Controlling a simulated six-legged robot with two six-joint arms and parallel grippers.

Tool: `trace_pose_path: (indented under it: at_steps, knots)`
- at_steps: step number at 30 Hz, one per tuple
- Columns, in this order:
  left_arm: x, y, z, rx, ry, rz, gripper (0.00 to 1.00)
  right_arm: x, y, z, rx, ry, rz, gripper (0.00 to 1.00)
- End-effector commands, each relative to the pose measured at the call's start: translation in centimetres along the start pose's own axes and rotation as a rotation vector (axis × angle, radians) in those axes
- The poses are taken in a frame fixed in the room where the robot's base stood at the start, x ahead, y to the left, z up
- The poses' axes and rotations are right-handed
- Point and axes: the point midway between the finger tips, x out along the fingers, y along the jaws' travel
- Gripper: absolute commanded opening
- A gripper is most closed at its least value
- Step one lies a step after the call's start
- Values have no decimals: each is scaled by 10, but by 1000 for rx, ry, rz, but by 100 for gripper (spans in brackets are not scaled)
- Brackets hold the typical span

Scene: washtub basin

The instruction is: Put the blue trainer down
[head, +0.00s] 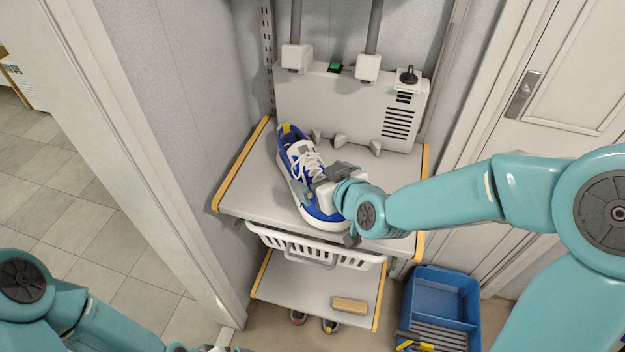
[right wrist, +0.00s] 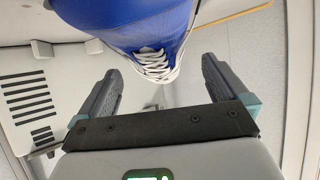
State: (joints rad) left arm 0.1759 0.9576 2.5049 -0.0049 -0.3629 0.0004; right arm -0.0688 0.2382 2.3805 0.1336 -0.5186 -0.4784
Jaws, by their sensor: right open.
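The blue trainer (head: 302,161) has white laces and a white sole, with a yellow tab at its heel. It lies on the grey upper shelf (head: 255,185), its heel toward the back left. My right gripper (head: 322,183) is over the front part of the trainer. In the right wrist view the trainer (right wrist: 135,22) lies beyond the open fingers of the right gripper (right wrist: 160,82), with a gap on both sides. My left arm shows at the bottom left of the head view; its gripper's fingers are not clear at the bottom edge.
A grey-white unit (head: 345,105) with vents and a green button stands at the shelf's back. Below are a white basket (head: 318,250) and a lower shelf (head: 300,285) with a wooden block (head: 350,305). A blue crate (head: 440,295) stands on the floor at right.

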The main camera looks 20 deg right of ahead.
Motion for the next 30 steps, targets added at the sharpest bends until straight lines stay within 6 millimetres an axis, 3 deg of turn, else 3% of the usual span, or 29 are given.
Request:
trace_pose_path:
  at_steps: [7, 16, 17, 21, 23, 30]
  knots:
    - [-8, 3, 0, 0, 1, 0, 100, 39, 4, -2, 0, -2, -1, 100]
    - [-8, 3, 0, 0, 0, 0, 100, 47, 4, -2, 1, 0, -1, 100]
    - [-8, 3, 0, 0, 0, 0, 100, 46, 4, -2, 1, 0, 0, 97]
    - [-8, 3, 0, 0, 0, 0, 100, 46, 4, -2, 1, -1, -1, 51]
    - [-8, 3, 0, 0, 0, 0, 100, 46, 4, -2, 1, -1, -1, 36]
    - [-8, 3, 0, 0, 0, 0, 100, 45, 4, -4, 0, 2, 0, 36]
